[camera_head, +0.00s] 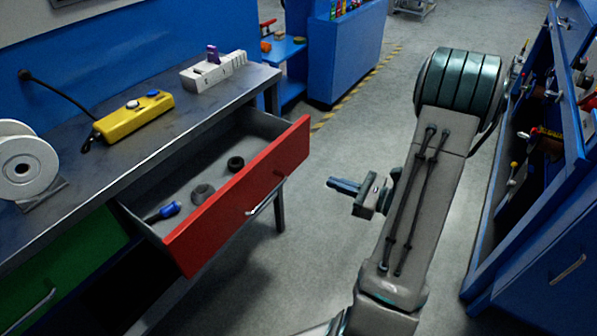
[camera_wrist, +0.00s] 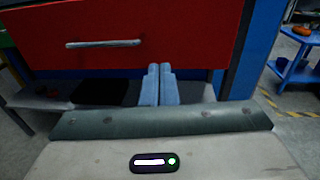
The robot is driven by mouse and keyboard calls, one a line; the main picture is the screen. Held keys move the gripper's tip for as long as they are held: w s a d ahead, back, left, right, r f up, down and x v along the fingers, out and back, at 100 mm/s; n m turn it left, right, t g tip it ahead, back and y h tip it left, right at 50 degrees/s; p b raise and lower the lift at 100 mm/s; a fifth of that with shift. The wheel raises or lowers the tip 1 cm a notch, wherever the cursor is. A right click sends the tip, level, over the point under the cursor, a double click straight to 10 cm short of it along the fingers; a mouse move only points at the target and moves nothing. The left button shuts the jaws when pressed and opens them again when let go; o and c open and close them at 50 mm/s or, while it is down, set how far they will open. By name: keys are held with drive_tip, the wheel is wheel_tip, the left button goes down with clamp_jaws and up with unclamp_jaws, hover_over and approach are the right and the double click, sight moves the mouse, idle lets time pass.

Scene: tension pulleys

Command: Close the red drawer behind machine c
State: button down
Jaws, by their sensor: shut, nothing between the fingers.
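The red drawer (camera_head: 240,195) stands pulled out from under the workbench in the head view, with a metal handle (camera_head: 266,196) on its front. Inside it lie a blue-handled tool (camera_head: 163,212) and two dark round parts (camera_head: 203,193). My gripper (camera_head: 330,184) is to the right of the drawer front, apart from it in this view, its blue fingers pointing left. In the wrist view the red front (camera_wrist: 140,30) fills the upper middle, and my gripper (camera_wrist: 160,70) is shut and empty, fingertips near its lower edge. Whether they touch it I cannot tell.
The workbench (camera_head: 150,95) carries a yellow control box (camera_head: 133,117), a white block rack (camera_head: 214,71) and a white spool (camera_head: 25,165). A green drawer (camera_head: 60,260) is at lower left. A blue machine (camera_head: 550,190) stands at right. Grey floor lies between.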

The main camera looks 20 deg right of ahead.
sight(289, 159)
drive_tip(key=shift+m+t+h, duration=0.5)
drive_tip(key=shift+m+t, duration=0.2)
drive_tip(key=shift+m, duration=0.1)
drive_tip(key=x, duration=0.4)
drive_tip(key=d+f+x, duration=0.1)
drive_tip(key=x, duration=0.3)
drive_tip(key=w+x, duration=0.1)
drive_tip(key=x, duration=0.3)
drive_tip(key=shift+w+f+b, duration=0.2)
drive_tip(key=shift+w+b, duration=0.1)
drive_tip(key=shift+w, duration=0.1)
